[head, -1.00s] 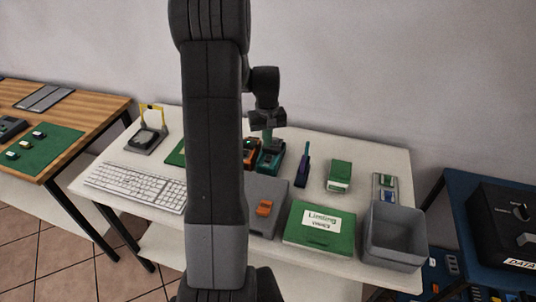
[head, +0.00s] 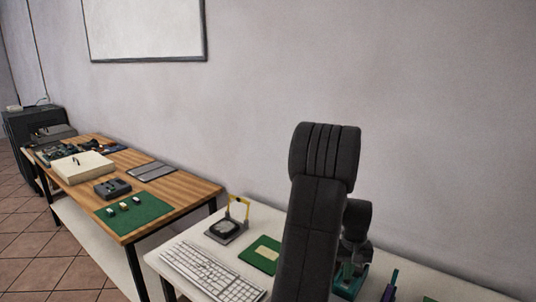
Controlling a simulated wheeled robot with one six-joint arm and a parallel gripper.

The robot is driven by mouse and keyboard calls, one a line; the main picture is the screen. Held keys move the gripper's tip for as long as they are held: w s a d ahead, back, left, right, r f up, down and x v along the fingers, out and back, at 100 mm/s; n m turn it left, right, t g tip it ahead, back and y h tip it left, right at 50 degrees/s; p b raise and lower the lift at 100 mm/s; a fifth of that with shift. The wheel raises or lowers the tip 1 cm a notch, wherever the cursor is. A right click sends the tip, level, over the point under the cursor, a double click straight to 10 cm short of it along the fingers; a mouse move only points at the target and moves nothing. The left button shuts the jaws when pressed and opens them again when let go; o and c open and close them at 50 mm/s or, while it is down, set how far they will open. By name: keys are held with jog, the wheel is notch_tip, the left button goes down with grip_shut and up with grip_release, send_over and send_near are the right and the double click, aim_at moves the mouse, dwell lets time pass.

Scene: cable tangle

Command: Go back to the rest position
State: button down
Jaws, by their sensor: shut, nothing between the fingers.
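My gripper (head: 350,262) is at the lower right of the head view, half hidden behind my dark upright arm. It points down over the white table (head: 318,293). What shows of it is small and dark, shut with nothing held. A teal object (head: 350,284) stands on the table just under it; I cannot tell whether they touch.
A white keyboard (head: 210,272), a stand with a yellow frame (head: 228,225) and a green board (head: 261,255) are left of my arm. A wooden table (head: 185,190) with a green mat (head: 143,217) stands further left. Tiled floor (head: 40,240) is clear at left.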

jog(key=shift+f, duration=0.75)
jog(key=shift+r, duration=0.2)
notch_tip(320, 180, up, 7)
jog(key=m+t+h+p, duration=0.1)
jog(key=m+p, duration=0.1)
jog(key=m, duration=0.1)
jog(key=shift+s+d+m+t+h+p, duration=0.2)
jog(key=shift+m+t+h+p, duration=0.1)
jog(key=shift+t+h+p, duration=0.1)
dwell(0.9)
jog(key=shift+r, duration=0.1)
dwell(0.4)
